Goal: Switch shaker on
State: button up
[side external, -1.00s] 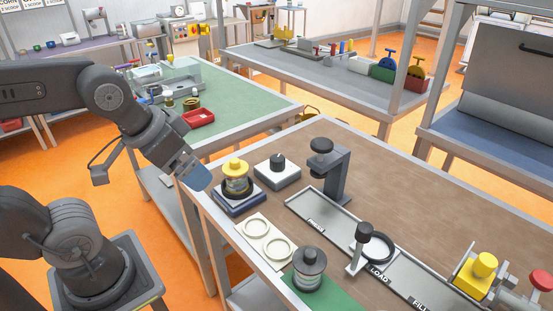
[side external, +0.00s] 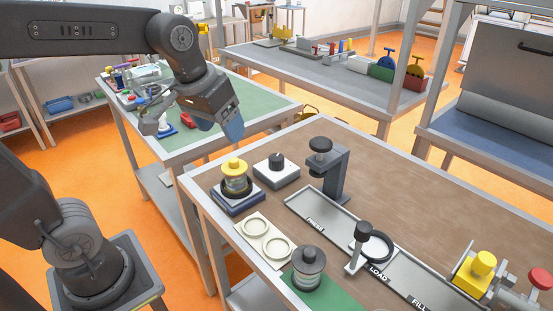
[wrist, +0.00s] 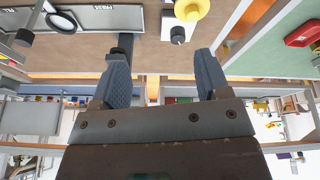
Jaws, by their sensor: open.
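A jar with a yellow lid (side external: 234,171) stands upright in a black ring on a dark blue base (side external: 237,202), which looks like the shaker. Just right of it is a low white box with a black knob (side external: 277,160). The knob (wrist: 178,34) and yellow lid (wrist: 190,8) also show at the top of the wrist view. My gripper (side external: 222,124) is in the air above and behind the jar and the white box, touching neither. In the wrist view its two blue fingers (wrist: 163,78) are wide apart with nothing between them.
A black press stand (side external: 331,172) rises right of the white box. A cream plate with two rings (side external: 264,240), a jar with a grey lid (side external: 309,269) and a metal tray (side external: 325,222) lie nearer. The brown table (side external: 430,200) is bare on its far right.

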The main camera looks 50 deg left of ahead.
jog(key=w+a+f+n+g, duration=0.1)
jog(key=w+a+n+g, duration=0.15)
jog(key=w, duration=0.75)
jog(key=n+g, duration=0.1)
jog(key=n, duration=0.2)
send_over(276, 157)
notch_tip(276, 157, down, 5)
notch_tip(276, 157, down, 14)
jog(key=shift+r, duration=0.1)
jog(key=shift+c, duration=0.3)
jog(key=c, duration=0.9)
jog(key=shift+o, duration=0.2)
